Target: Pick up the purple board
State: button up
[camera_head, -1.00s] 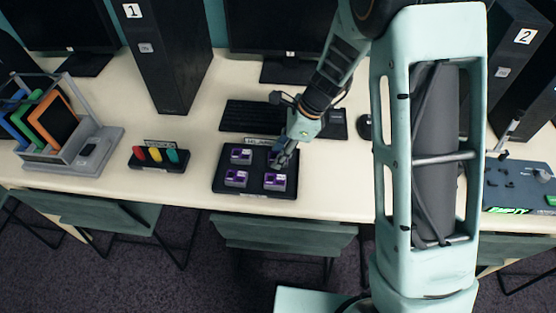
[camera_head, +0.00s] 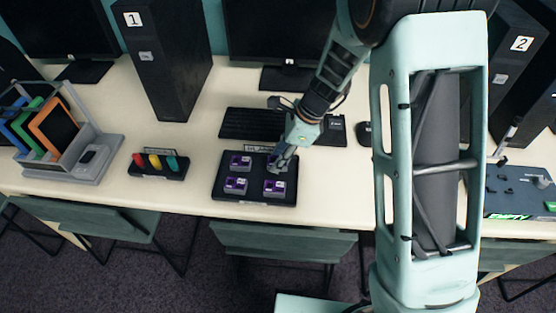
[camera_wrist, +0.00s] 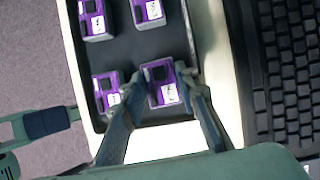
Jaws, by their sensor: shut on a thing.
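My gripper (camera_head: 280,163) is lowered over the black tray (camera_head: 257,174) on the table. In the wrist view my gripper (camera_wrist: 160,84) has one finger on each side of a purple board (camera_wrist: 163,94) and is shut on it. This board sits at the tray's back right corner, in or just above its place; I cannot tell which. In the head view the gripper mostly hides it. Three similar purple boards lie in the tray: back left (camera_head: 240,162), front left (camera_head: 235,185) and front right (camera_head: 274,188).
A keyboard (camera_head: 250,123) lies close behind the tray. A small stand with red, yellow and teal pieces (camera_head: 158,165) is to its left, then a grey rack (camera_head: 92,160) with coloured tablets. A black tower (camera_head: 165,60) stands behind. Chairs line the front edge.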

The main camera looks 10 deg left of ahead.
jog(key=s+a+r+p, duration=0.2)
jog(key=s+r+p, duration=0.1)
jog(key=s+r, duration=0.8)
jog(key=s, duration=0.2)
jog(key=shift+s+a+r, duration=0.25)
jog(key=shift+s+a, duration=0.05)
